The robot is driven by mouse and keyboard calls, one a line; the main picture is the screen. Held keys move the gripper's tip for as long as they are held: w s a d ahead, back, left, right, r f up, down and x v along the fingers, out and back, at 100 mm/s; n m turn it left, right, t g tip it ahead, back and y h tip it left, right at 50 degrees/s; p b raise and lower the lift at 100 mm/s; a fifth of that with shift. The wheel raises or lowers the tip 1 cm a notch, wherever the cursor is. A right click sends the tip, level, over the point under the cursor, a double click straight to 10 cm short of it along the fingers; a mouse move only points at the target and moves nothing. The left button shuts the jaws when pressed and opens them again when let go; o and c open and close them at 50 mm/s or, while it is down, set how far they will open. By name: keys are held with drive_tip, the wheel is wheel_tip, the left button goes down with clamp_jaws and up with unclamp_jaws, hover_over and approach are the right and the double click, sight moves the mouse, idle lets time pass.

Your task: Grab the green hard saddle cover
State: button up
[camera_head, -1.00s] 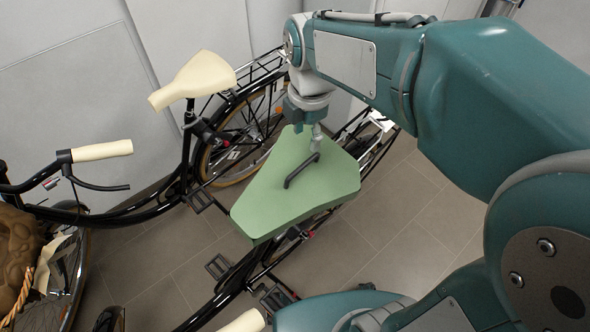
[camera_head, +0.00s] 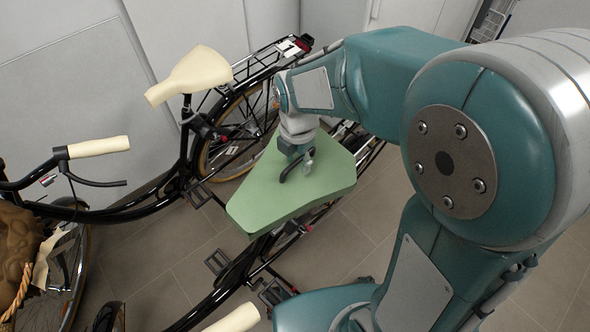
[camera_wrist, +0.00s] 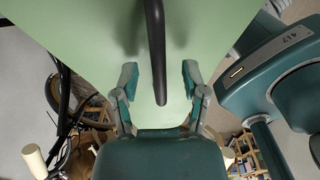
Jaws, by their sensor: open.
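The green hard saddle cover (camera_head: 285,195) is a flat, wedge-shaped pad sitting on the near bicycle. A dark bar handle (camera_head: 290,171) stands on its top face. My gripper (camera_head: 304,160) is just over the cover, at the handle, and partly hides it. In the wrist view the cover (camera_wrist: 90,25) fills the upper middle. The handle (camera_wrist: 156,45) runs down between the two spread fingers of my gripper (camera_wrist: 160,82), with a gap on each side. The gripper is open and holds nothing.
A second black bicycle with a cream saddle (camera_head: 190,75) and cream handlebar grip (camera_head: 98,147) stands to the left, by the pale wall (camera_head: 70,100). A brown basket item (camera_head: 18,250) is at lower left. Tiled floor (camera_head: 345,240) shows right of the cover.

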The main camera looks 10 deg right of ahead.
drive_tip(key=shift+a+f, duration=0.15)
drive_tip(key=shift+f, duration=0.25)
clamp_jaws()
